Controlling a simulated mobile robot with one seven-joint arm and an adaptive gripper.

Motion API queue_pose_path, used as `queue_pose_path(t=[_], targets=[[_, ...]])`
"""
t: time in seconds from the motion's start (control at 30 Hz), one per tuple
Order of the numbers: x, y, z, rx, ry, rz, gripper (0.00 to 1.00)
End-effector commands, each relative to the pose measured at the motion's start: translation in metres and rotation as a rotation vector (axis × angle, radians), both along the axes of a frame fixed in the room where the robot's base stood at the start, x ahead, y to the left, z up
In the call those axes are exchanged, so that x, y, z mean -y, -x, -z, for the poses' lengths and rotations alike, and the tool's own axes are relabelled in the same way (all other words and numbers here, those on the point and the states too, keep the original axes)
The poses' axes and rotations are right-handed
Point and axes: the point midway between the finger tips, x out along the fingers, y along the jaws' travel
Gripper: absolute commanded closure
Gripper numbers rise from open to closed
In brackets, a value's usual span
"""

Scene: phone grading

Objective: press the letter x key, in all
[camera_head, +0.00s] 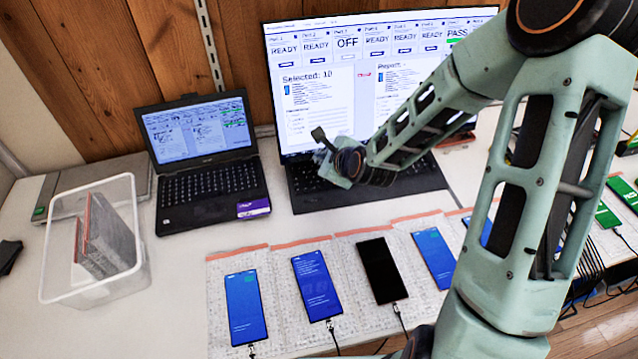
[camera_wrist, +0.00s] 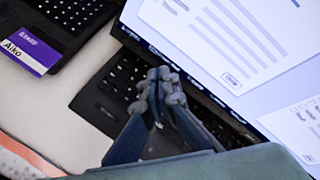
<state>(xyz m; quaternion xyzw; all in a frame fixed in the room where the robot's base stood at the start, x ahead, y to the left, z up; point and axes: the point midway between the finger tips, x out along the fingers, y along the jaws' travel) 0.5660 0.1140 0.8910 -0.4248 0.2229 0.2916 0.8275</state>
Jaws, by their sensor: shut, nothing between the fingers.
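The larger black laptop's keyboard (camera_head: 305,177) lies below its lit screen (camera_head: 335,95) in the head view. My gripper (camera_head: 322,146) hangs over this keyboard, near the lower edge of the screen. In the wrist view my gripper (camera_wrist: 160,78) is shut with its fingertips together and nothing between them. The tips appear over the keys of the keyboard (camera_wrist: 120,82), close to the screen (camera_wrist: 225,45). The letter x key cannot be made out; the letters are too small and the fingers cover part of the keys. Whether the tips touch a key cannot be told.
A smaller laptop (camera_head: 206,184) with a purple sticker stands to the left. A clear bin (camera_head: 62,287) with grey panels is at far left. Several phones, including a black one (camera_head: 381,270), lie on white mats in front. Bare table shows between the laptops and mats.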

Motion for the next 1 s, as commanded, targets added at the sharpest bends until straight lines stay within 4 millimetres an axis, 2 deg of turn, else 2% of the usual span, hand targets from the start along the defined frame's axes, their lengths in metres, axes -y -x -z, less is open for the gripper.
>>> queue_pose_path(t=[0.03,0.5,0.67,1.0], targets=[[0.0,-0.001,0.01,0.0,0.0,0.0,1.0],[-0.001,-0.007,0.07,0.0,-0.001,0.001,1.0],[-0.001,-0.008,0.076,0.001,0.0,0.001,1.0],[-0.002,-0.008,0.075,0.0,0.001,-0.001,1.0]])
